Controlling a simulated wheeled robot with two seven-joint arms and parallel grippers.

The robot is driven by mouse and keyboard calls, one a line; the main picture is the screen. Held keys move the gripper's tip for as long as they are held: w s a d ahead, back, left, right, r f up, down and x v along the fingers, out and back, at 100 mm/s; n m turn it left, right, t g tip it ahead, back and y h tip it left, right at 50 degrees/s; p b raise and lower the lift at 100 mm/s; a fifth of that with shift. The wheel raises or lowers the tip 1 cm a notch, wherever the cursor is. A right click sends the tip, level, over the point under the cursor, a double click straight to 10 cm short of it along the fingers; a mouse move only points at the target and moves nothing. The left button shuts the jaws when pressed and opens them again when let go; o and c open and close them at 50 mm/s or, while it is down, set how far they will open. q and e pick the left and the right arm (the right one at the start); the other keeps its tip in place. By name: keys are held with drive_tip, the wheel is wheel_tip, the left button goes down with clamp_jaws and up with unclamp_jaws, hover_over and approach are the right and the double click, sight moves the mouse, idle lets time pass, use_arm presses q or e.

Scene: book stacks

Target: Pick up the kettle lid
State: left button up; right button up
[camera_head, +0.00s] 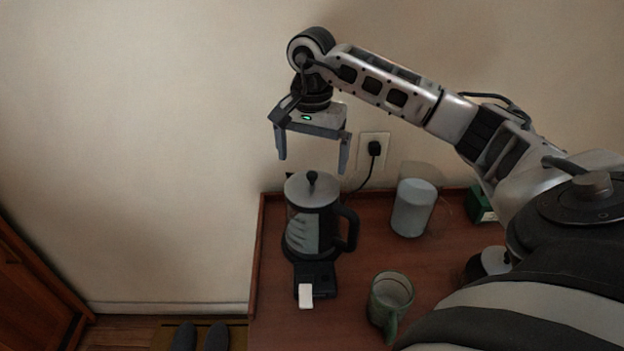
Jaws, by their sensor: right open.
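The kettle (302,232) stands upright on its black base on the wooden table, with its black handle on the right side. Its round metallic lid (298,189) with a black knob (312,177) is seated on top. My right gripper (312,167) is open and empty, with its two fingers pointing down. In the picture its fingertips are just above the lid and spread to either side of the knob, apart from it. My left gripper is not in view.
A green mug (388,302) is at front right. A wall outlet (374,150) with a plug is behind. The table's left edge is close to the kettle.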

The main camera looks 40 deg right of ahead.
sight(312, 175)
drive_tip(key=shift+f+p, duration=0.65)
drive_tip(key=shift+f, duration=2.15)
drive_tip(key=shift+s+a+f, duration=0.1)
drive_tip(key=shift+s, duration=0.1)
clamp_jaws()
